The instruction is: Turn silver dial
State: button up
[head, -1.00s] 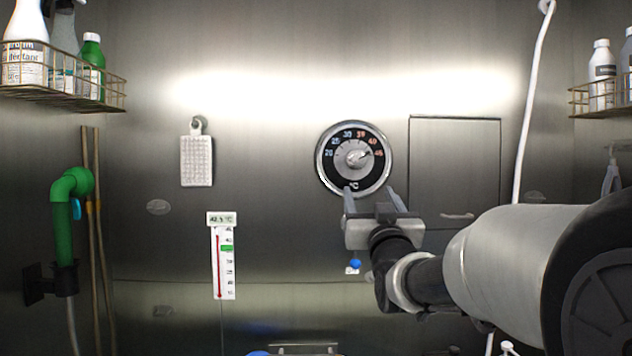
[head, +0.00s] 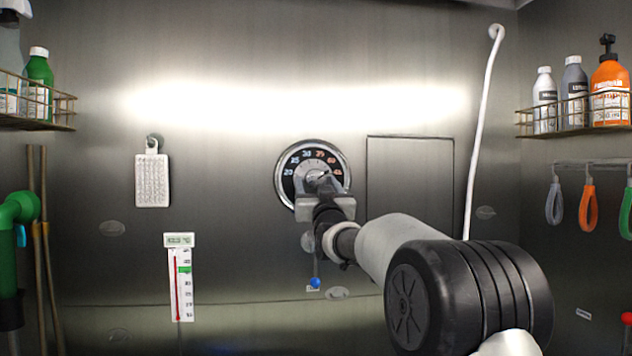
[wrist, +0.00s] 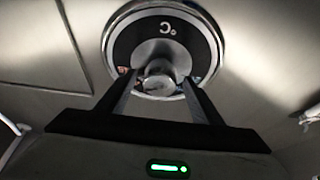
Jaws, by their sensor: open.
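The round dial (head: 312,158) is on the steel back wall, with a black numbered face, a silver rim and a silver centre knob. In the wrist view the dial face (wrist: 140,35) appears upside down, its °C mark above the knob (wrist: 158,73). My gripper (head: 321,184) is at the dial's front, covering its lower part in the head view. In the wrist view my gripper (wrist: 157,83) is open, with one finger on each side of the knob. I cannot tell whether the fingers touch it.
A thermometer (head: 180,280) with a green band and red column hangs at lower left. A white tag (head: 153,182) hangs above it. A wall panel (head: 410,175) and white hose (head: 480,130) are right of the dial. Bottle racks (head: 572,120) flank both sides.

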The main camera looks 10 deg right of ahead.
jog(key=shift+w+r, duration=0.1)
jog(key=shift+w, duration=0.15)
jog(key=c, duration=1.1)
jog(key=shift+o, duration=0.2)
